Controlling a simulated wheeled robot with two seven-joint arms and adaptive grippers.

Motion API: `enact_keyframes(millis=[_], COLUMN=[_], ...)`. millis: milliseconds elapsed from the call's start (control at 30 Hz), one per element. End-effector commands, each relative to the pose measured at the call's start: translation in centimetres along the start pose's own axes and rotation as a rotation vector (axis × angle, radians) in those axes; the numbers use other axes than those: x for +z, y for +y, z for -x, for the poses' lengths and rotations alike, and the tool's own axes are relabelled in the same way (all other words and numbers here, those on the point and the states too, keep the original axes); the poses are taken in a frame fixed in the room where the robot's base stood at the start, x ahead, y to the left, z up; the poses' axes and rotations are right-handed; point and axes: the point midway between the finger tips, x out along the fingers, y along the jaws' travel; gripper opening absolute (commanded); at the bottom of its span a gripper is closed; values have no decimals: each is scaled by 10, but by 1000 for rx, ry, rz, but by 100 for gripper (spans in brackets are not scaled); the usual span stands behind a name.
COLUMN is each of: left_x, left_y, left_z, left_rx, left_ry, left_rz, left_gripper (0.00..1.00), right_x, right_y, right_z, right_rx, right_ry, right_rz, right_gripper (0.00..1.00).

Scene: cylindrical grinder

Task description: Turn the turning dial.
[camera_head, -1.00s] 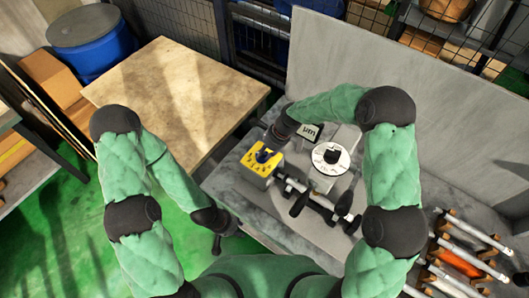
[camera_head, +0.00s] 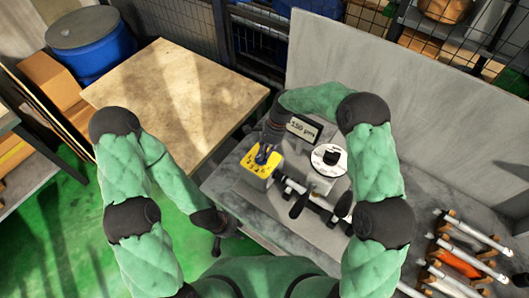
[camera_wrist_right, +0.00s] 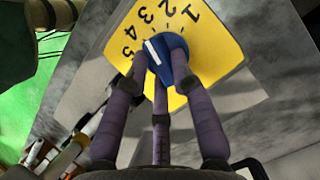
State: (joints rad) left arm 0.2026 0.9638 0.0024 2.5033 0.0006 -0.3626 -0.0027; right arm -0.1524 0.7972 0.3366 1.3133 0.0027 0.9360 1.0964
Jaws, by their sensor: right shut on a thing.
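The turning dial is a blue knob (camera_wrist_right: 174,66) on a yellow plate (camera_wrist_right: 206,40) numbered 1 to 5. Its white mark faces the side of 4 and 5; I cannot tell which exactly. In the head view, the yellow plate (camera_head: 267,170) is on the left of the grinder, with the blue dial (camera_head: 262,158) on it. My right gripper (camera_wrist_right: 160,66) is shut on the dial from above, its dark fingers around it. It also shows in the head view (camera_head: 264,151). My left gripper (camera_head: 217,246) hangs low by the bench's front left edge, away from the dial; its finger state is unclear.
A small display (camera_head: 303,129) reading about 150 µm stands behind the dial. A white round dial (camera_head: 328,159) and dark-handled rods (camera_head: 300,203) are to the right. A wooden table (camera_head: 170,95) is at the left, a grey panel (camera_head: 400,100) behind, a rack of rods (camera_head: 465,255) at right.

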Motion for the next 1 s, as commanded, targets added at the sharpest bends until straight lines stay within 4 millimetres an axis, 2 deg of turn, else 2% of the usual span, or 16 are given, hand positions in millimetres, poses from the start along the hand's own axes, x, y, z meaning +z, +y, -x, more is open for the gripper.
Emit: enact_keyframes(millis=[467, 500, 567, 1000], left_x=[0, 0, 0, 0], left_y=[0, 0, 0, 0], left_z=[0, 0, 0, 0], left_rx=[0, 0, 0, 0], left_ry=[0, 0, 0, 0], left_rz=[0, 0, 0, 0], left_gripper=[40, 40, 40, 40], right_x=[0, 0, 0, 0], right_y=[0, 0, 0, 0], right_z=[-1, -1, -1, 5], right_rx=[7, 7, 7, 5], right_ry=[0, 0, 0, 1], right_rz=[14, 14, 13, 12], right_gripper=[0, 31, 48, 49])
